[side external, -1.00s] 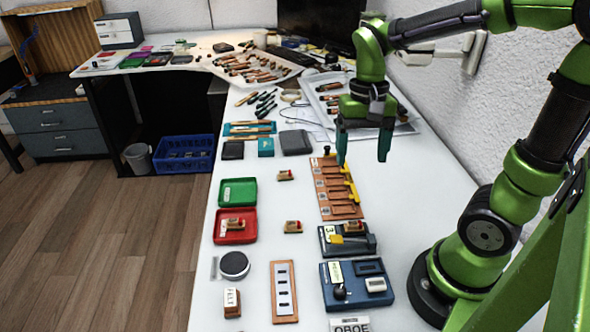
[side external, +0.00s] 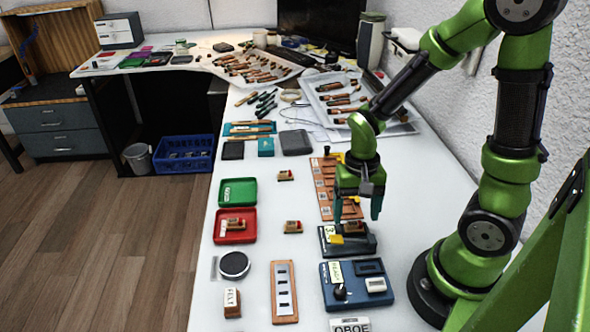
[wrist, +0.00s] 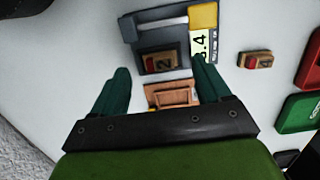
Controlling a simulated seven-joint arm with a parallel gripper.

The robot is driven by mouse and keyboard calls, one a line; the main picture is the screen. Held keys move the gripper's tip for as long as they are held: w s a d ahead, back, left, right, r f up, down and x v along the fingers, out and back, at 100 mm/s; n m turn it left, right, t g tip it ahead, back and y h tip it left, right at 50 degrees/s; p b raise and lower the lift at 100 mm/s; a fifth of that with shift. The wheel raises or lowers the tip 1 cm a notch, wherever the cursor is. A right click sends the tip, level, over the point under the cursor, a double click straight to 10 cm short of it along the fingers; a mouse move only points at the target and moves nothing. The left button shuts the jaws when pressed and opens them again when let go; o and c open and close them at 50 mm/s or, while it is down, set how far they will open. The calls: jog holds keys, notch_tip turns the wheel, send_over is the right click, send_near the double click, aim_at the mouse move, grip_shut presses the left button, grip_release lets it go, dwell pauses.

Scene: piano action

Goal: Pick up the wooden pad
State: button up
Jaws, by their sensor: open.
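Several small wooden pads with red ends are in view. One wooden pad (side external: 354,227) sits in the dark grey fixture (side external: 332,249); it shows in the wrist view (wrist: 162,63) within the fixture's recess. My gripper (side external: 357,212) is open and empty, pointing down above that pad. In the wrist view its two teal fingers (wrist: 160,72) spread to either side of the pad, apart from it. Other pads lie on the white table (side external: 292,227) (side external: 285,175), and one is in the red tray (side external: 220,238).
A yellow piece (side external: 336,239) and a number label are on the fixture. The wooden rack (side external: 326,190) lies behind it, partly hidden by my gripper. A blue device (side external: 334,298) stands in front. A green tray (side external: 238,192) lies to the left.

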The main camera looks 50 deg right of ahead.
notch_tip(320, 180, down, 2)
jog(key=shift+s+a+f, duration=0.1)
jog(key=shift+f, duration=0.05)
jog(key=c, duration=1.2)
